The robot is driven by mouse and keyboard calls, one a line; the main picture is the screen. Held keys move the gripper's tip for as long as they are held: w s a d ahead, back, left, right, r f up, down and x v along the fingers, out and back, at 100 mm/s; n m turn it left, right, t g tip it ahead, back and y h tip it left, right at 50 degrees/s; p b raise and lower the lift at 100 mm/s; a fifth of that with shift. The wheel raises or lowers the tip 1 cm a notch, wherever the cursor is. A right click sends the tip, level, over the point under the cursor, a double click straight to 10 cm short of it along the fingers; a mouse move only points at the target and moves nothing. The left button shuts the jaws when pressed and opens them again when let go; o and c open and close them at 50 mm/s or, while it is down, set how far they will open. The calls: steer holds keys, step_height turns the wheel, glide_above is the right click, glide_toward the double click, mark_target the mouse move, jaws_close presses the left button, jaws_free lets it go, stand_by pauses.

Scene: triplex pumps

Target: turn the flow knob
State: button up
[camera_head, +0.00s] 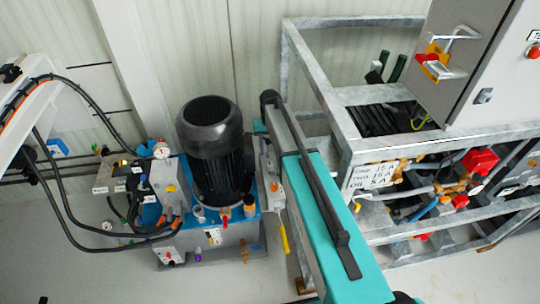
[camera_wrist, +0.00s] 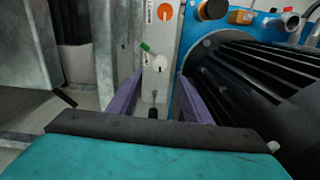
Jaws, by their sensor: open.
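No label in the pictures marks the flow knob for certain. In the wrist view a narrow light-grey panel (camera_wrist: 168,48) stands ahead of my gripper (camera_wrist: 160,78). It carries a round orange dial (camera_wrist: 165,12) at the top, a small green lever (camera_wrist: 145,47) and a pale round knob (camera_wrist: 159,64) below. A small black part (camera_wrist: 153,113) shows low between the fingers. My two purple fingers are spread apart on either side of the panel's lower part, with nothing clamped; whether they touch it I cannot tell. In the head view my teal arm hides the gripper.
A black finned motor (camera_head: 212,150) stands on a blue pump unit (camera_head: 240,218) left of my arm. It is close on the right in the wrist view. A galvanized frame (camera_head: 310,70) and a grey cabinet (camera_head: 455,55) stand to the right. Floor shows at lower left.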

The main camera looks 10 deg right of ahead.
step_height(320, 180, up, 5)
steer(key=shift+f, duration=0.1)
stand_by(0.3)
steer(key=shift+s, duration=0.15)
stand_by(0.4)
